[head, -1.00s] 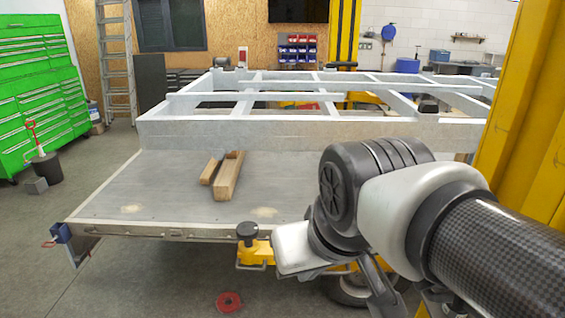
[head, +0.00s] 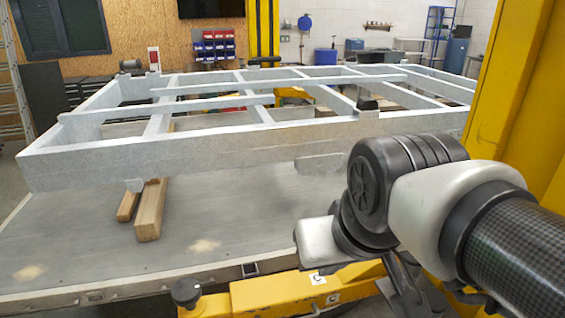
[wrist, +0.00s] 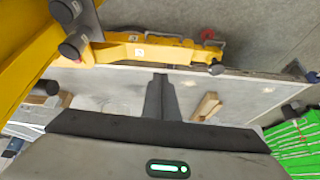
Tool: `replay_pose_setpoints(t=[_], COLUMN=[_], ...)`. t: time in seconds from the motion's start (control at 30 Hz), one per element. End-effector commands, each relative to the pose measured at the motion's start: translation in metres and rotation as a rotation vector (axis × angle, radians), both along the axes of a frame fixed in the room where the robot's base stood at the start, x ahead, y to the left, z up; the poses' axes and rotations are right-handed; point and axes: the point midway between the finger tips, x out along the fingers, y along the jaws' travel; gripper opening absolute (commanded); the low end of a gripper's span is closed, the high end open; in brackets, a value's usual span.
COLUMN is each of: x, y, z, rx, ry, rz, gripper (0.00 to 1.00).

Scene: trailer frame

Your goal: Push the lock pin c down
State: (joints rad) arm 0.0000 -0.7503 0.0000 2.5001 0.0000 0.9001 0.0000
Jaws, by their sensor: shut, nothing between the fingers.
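A yellow lift arm (head: 262,290) runs along the bottom of the head view, with white tags marked with what looks like a C. In the wrist view the same arm (wrist: 165,50) joins the yellow post, where two black round-ended cylinders (wrist: 72,47) stick out. One may be lock pin c; I cannot tell which, and neither is clear in the head view. A black round pad (head: 186,292) sits at the arm's free end. My gripper (wrist: 160,78) is shut and empty, apart from the lift arm in the wrist picture. My own arm hides much of the head view's lower right.
A yellow post (head: 520,90) stands close on the right. A grey trailer frame (head: 200,155) spans the middle above a flat grey platform (head: 80,245). Wooden blocks (head: 150,210) lie on the platform. Green drawers (wrist: 297,140) show in the wrist view.

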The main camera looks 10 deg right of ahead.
Motion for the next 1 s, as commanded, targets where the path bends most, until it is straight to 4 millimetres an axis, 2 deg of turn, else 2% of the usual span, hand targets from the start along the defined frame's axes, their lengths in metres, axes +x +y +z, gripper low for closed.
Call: replay_pose_setpoints(t=[0.13,0.23,0.27,0.37,0.43,0.5,0.57,0.6,0.67,0.7,0.77,0.83,0.9,1.0], x=[0.004,0.03,0.043,0.108,0.166,0.225,0.269,0.294,0.322,0.335,0.342,0.335,0.317,0.286], y=[0.002,0.014,0.02,0.037,0.04,0.026,0.004,-0.017,-0.052,-0.077,-0.116,-0.155,-0.185,-0.21], z=[0.0,0.004,0.006,0.016,0.023,0.025,0.019,0.01,-0.009,-0.026,-0.054,-0.088,-0.117,-0.146], rx=[0.01,0.066,0.095,0.215,0.294,0.345,0.352,0.338,0.286,0.234,0.131,-0.014,-0.166,-0.363], ry=[-0.006,-0.05,-0.073,-0.191,-0.298,-0.412,-0.501,-0.554,-0.62,-0.654,-0.691,-0.71,-0.707,-0.684], rz=[0.002,0.007,0.005,-0.03,-0.1,-0.216,-0.339,-0.431,-0.578,-0.68,-0.833,-0.992,-1.127,-1.268], gripper=[0.0,0.0,0.0,0.0,0.0,0.0,0.0,0.0,0.0,0.0,0.0,0.0,0.0,0.0])
